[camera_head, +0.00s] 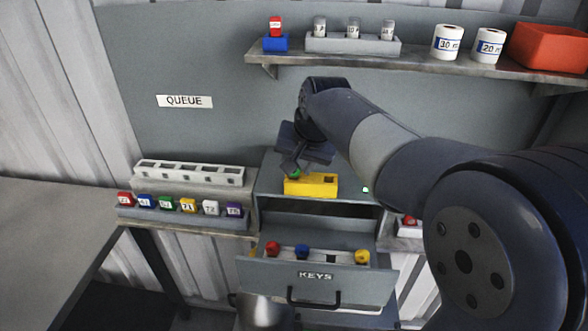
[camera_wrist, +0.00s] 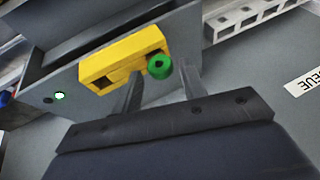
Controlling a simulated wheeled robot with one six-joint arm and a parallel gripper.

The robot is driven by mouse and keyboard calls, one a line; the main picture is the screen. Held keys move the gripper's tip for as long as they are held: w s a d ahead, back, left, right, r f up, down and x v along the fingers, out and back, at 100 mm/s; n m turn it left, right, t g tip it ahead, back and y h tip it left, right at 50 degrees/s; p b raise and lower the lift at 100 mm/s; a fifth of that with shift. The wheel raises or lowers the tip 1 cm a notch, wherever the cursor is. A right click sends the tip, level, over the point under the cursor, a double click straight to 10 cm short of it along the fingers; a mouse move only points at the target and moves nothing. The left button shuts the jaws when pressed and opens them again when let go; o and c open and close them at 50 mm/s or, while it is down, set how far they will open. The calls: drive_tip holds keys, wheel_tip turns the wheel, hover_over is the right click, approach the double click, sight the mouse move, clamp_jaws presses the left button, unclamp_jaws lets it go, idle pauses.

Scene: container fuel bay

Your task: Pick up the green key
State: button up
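The green key (camera_wrist: 159,65) shows its round head in the wrist view, at one end of the yellow block (camera_wrist: 112,63). It seems to sit in that block, but its lower part is hidden. In the head view the key (camera_head: 296,174) is a small green patch at the left end of the yellow block (camera_head: 322,186), partly covered by my gripper (camera_head: 291,170). In the wrist view my gripper's (camera_wrist: 161,74) two fingers are apart, one on each side of the key's head. Gaps show between the fingers and the key.
Below the block, an open KEYS drawer (camera_head: 317,280) holds red, blue and yellow keys. A row of coloured tagged items (camera_head: 178,204) stands at left. The shelf (camera_head: 420,67) above holds bottles, white rolls and a red bin (camera_head: 548,47). A small green light (camera_head: 365,189) glows right of the block.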

drive_tip(key=shift+x, duration=0.8)
drive_tip(key=shift+s, duration=0.1)
drive_tip(key=shift+c, duration=0.3)
drive_tip(key=c, duration=0.7)
drive_tip(key=shift+r+p, duration=2.15)
drive_tip(key=shift+r, duration=6.15)
